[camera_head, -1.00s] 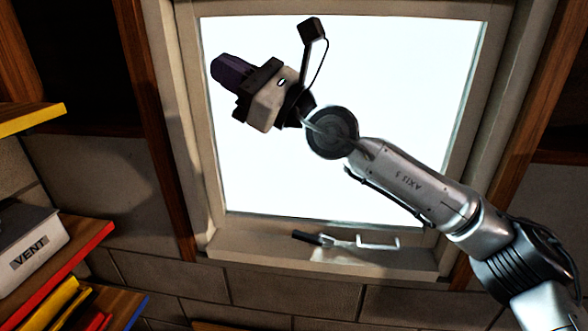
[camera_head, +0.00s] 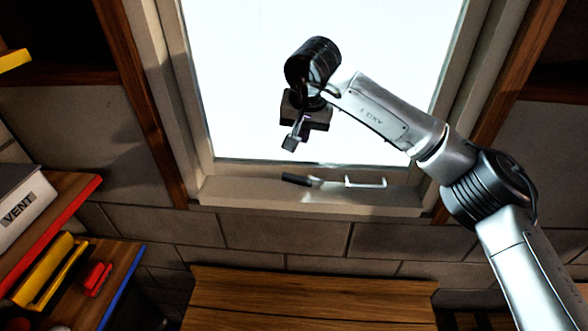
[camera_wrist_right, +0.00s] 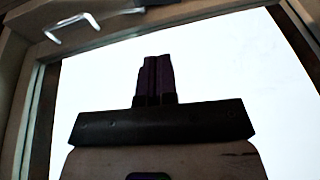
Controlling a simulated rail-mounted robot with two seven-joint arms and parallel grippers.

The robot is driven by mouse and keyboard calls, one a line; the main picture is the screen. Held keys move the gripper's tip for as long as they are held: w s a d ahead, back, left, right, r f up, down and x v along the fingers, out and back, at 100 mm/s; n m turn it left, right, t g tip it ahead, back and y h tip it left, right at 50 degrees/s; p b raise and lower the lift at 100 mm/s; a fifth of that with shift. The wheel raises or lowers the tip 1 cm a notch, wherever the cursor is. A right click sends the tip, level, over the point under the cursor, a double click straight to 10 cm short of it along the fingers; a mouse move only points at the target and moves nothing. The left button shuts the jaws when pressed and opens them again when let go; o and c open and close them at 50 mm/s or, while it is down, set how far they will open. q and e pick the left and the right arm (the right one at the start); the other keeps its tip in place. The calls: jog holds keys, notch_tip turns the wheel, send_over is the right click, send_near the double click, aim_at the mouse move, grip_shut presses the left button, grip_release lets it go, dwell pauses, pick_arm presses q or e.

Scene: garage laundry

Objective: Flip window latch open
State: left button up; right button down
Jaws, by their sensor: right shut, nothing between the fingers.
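The window latch lies along the bottom of the window frame in the head view. It has a black-gripped handle (camera_head: 297,180) on the left and a pale metal bracket (camera_head: 365,183) on the right. The bracket (camera_wrist_right: 72,26) also shows at the top left of the wrist view; the black grip is not clear there. My right gripper (camera_wrist_right: 155,62) has its dark purple fingers shut together with nothing between them, against the bright pane. My left gripper is out of view.
The bright window pane (camera_head: 240,90) fills the upper middle, with a pale frame and wooden posts at both sides. Shelves with a VENT box (camera_head: 22,212) and red and yellow items stand at left. A wooden surface (camera_head: 310,300) lies below the window.

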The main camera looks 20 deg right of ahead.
jog(key=p, duration=0.4)
send_over(293, 177)
jog(key=s, duration=0.1)
jog(key=shift+n, duration=0.3)
jog(key=f, duration=1.1)
jog(key=shift+s+d+f, duration=0.15)
jog(key=shift+d, duration=0.05)
jog(key=shift+a+f, duration=0.25)
jog(key=shift+f, duration=0.75)
jog(key=shift+a+f, duration=0.1)
